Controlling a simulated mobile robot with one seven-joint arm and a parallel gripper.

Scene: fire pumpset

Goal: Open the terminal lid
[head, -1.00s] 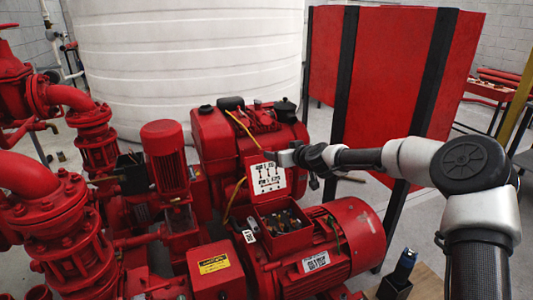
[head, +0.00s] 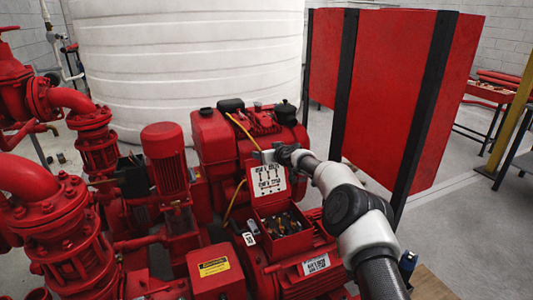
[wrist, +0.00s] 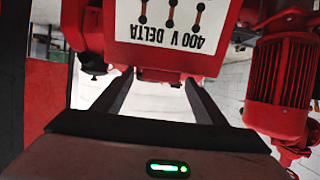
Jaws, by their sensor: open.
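The terminal lid (head: 268,181) stands raised at the back of the red terminal box (head: 288,243) on the motor. Its white label with wiring diagrams faces the head camera. The box is uncovered and its terminals show inside. My gripper (head: 262,157) is at the lid's top edge. In the wrist view the lid (wrist: 165,35) fills the top middle, with "400 V DELTA" on its label. My gripper's two fingers (wrist: 158,88) are apart, their tips near the lid's edge. Whether they touch it I cannot tell.
A red engine (head: 232,135) stands behind the lid, with a yellow cable (head: 243,130) nearby. A vertical red motor (head: 166,160) and pipework (head: 60,215) are on the left. A tall red panel (head: 390,100) stands at the right.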

